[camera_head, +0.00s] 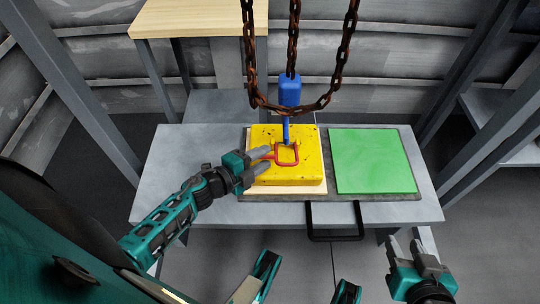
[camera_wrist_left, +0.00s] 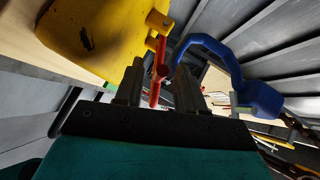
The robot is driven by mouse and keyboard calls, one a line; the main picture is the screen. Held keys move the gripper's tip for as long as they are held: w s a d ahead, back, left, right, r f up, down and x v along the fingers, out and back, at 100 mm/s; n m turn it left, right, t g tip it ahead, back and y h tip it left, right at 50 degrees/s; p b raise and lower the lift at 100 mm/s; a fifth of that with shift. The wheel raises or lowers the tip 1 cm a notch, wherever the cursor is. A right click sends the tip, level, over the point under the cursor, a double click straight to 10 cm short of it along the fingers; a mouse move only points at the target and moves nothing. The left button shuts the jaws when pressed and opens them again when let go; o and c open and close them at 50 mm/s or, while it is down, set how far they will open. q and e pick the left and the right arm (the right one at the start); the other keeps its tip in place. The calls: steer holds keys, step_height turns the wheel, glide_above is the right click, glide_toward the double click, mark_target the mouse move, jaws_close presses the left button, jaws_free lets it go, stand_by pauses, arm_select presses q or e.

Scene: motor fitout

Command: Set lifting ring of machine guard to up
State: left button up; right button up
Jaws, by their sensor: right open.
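The machine guard (camera_head: 262,138) is a yellow block on a pale board on the table, and part of it shows in the left wrist view (camera_wrist_left: 95,35). Its red lifting ring (camera_head: 287,164) is a square loop on top; I cannot tell its exact tilt. My left gripper (camera_head: 265,160) is at the ring's left side. In the left wrist view the red bar (camera_wrist_left: 160,65) lies between the fingers (camera_wrist_left: 158,88), with a gap beside it, so the jaws look open around it. My right gripper (camera_head: 404,247) is open and empty, low at the right.
A blue hook (camera_head: 288,92) hangs on rusty chains (camera_head: 291,45) just above and behind the ring, and looms close in the left wrist view (camera_wrist_left: 205,42). A green panel (camera_head: 372,160) lies right of the guard on a grey plate with a black handle (camera_head: 335,238). The table (camera_head: 185,165) is otherwise clear.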

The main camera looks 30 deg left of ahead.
arm_select(q)
steer(key=shift+b+x, duration=0.3)
steer(key=shift+x, duration=1.4)
jaws_close()
